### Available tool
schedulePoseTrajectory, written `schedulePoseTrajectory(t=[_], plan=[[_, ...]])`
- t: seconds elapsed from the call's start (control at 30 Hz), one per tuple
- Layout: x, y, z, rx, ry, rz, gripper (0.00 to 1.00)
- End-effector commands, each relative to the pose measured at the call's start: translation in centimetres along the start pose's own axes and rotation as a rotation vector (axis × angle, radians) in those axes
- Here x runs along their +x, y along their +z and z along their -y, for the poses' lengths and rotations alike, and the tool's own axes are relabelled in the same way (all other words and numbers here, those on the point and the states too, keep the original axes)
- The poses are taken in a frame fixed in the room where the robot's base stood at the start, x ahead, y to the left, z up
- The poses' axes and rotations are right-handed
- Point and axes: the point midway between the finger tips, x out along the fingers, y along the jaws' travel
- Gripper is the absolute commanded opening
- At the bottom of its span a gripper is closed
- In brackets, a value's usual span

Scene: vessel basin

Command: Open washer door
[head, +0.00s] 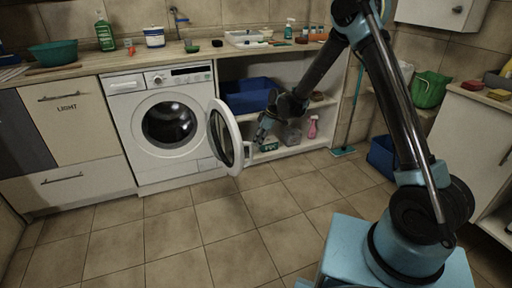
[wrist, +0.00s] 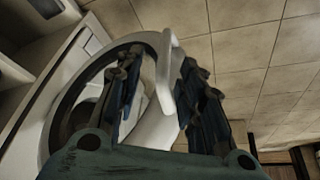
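The white washer (head: 165,126) stands under the counter. Its round door (head: 214,106) is swung open to the right, standing well out from the front, and the drum opening (head: 169,124) is uncovered. The door's pale handle (head: 247,153) is on its outer edge. My gripper (head: 260,137) is just right of the door at the handle side. In the wrist view my gripper (wrist: 160,72) has its two blue-and-dark fingers apart, with the white handle (wrist: 167,60) between them. The door (wrist: 60,122) fills the left behind the left finger. I cannot tell whether a finger touches the handle.
Open shelves right of the washer hold a blue bin (head: 250,96) and a pink spray bottle (head: 312,127). A teal broom (head: 343,151) leans beside them. White drawers (head: 78,140) stand to the left. The tiled floor (head: 180,235) in front is clear.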

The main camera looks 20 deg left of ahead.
Motion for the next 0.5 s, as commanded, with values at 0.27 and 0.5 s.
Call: schedulePoseTrajectory(t=[0.27, 0.5], plan=[[-3.1, 0.0, 0.0, 0.001, 0.000, 0.000, 0.35], [-3.7, 0.0, -0.1, 0.001, 0.000, 0.000, 0.35]])
